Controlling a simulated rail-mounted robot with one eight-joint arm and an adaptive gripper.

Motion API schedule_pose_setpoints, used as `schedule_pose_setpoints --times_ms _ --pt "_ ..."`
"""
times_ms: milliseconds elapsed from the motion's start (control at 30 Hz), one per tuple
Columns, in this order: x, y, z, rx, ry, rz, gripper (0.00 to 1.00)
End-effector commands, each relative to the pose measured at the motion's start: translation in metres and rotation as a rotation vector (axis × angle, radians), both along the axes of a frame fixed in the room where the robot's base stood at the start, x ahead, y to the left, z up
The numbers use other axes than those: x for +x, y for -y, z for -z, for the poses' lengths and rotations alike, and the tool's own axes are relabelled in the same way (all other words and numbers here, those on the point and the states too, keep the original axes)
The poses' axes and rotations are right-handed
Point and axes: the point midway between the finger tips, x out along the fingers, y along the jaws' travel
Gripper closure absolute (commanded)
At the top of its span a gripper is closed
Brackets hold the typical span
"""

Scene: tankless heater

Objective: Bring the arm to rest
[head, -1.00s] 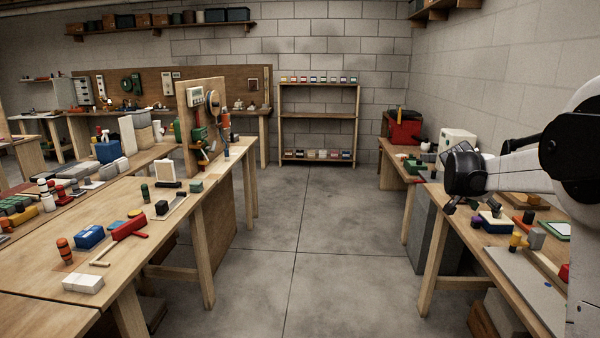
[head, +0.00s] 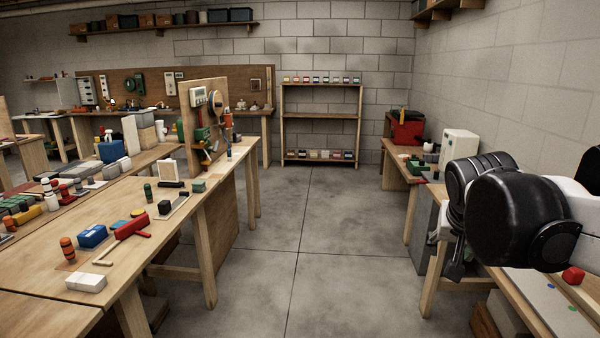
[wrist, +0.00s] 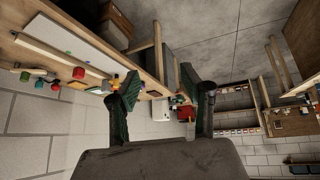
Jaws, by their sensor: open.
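My gripper (head: 455,262) shows in the head view at the right, partly behind the black joints of my arm (head: 515,220). Its dark fingers hang beside the left edge of the right workbench (head: 530,300), near the aisle. In the wrist view my gripper (wrist: 161,95) has its two green-padded fingers spread wide apart with nothing held between them. The right bench, a red box (wrist: 184,112) and the block wall show beyond the fingers.
The right bench holds a red block (head: 573,275); my arm hides much of its top. A white box (head: 459,148) and a red bin (head: 407,133) stand farther back. The concrete aisle (head: 300,230) is clear. The left workbench (head: 45,258) holds tools and blocks.

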Motion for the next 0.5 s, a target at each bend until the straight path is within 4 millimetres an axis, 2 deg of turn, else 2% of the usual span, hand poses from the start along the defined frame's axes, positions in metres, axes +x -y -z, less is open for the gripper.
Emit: schedule_pose_setpoints --times_ms 33,200,500 --pt "-0.016 -0.011 0.004 0.006 0.000 -0.033 0.58" --pt "-0.062 -0.041 0.021 0.020 -0.001 -0.145 0.58" --pt "-0.133 -0.086 0.060 0.039 0.010 -0.328 0.58"
